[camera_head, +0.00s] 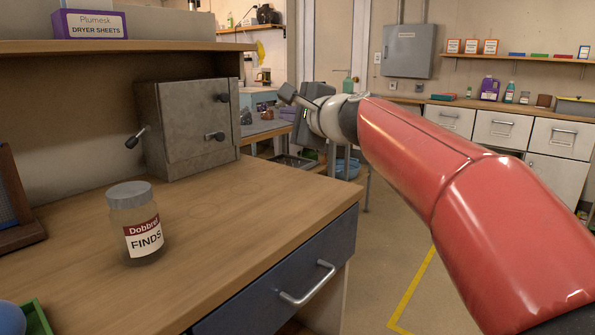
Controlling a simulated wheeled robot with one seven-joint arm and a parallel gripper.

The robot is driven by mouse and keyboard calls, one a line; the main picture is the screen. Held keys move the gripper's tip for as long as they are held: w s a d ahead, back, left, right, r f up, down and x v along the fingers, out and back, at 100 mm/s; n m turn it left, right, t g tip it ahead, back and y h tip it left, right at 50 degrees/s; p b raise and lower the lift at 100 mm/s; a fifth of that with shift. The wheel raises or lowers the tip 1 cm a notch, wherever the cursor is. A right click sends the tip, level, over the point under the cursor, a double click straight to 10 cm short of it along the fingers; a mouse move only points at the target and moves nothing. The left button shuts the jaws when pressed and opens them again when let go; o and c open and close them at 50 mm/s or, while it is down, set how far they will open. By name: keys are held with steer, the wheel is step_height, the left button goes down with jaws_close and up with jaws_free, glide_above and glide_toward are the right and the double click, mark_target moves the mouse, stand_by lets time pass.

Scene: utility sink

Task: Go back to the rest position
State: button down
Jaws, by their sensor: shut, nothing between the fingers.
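My red arm reaches in from the lower right of the head view. My gripper (289,96) is at its far end, held in the air beyond the wooden counter's right edge. It points left, towards a grey metal box (188,128), and is apart from it. The fingers are shut with nothing held. They look small and dark at this distance.
A glass jar labelled "FINDS" (137,224) stands on the wooden counter (235,208). A blue drawer (285,290) with a metal handle is below the counter's front edge. A shelf (120,46) holds a purple dryer-sheets box (90,24). The counter's middle is clear.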

steer(key=s+d+f+n+g+h+b, duration=0.1)
steer(key=s+d+f+n, duration=0.4)
steer(key=s+f, duration=0.6)
steer(key=s+d+f+n+g+h+b, duration=0.2)
steer(key=s+d+f+n+g+h, duration=0.2)
steer(key=s+f, duration=0.7)
steer(key=s+d+f+n+g+h+b, duration=0.2)
steer(key=s+d+f, duration=0.6)
steer(key=s+f, duration=0.4)
step_height(320, 180, down, 4)
steer(key=n+g+h, duration=0.1)
steer(key=n+h, duration=0.1)
steer(key=n, duration=0.1)
steer(key=shift+r+n, duration=0.15)
steer(key=shift+n, duration=0.15)
steer(key=shift+w, duration=0.1)
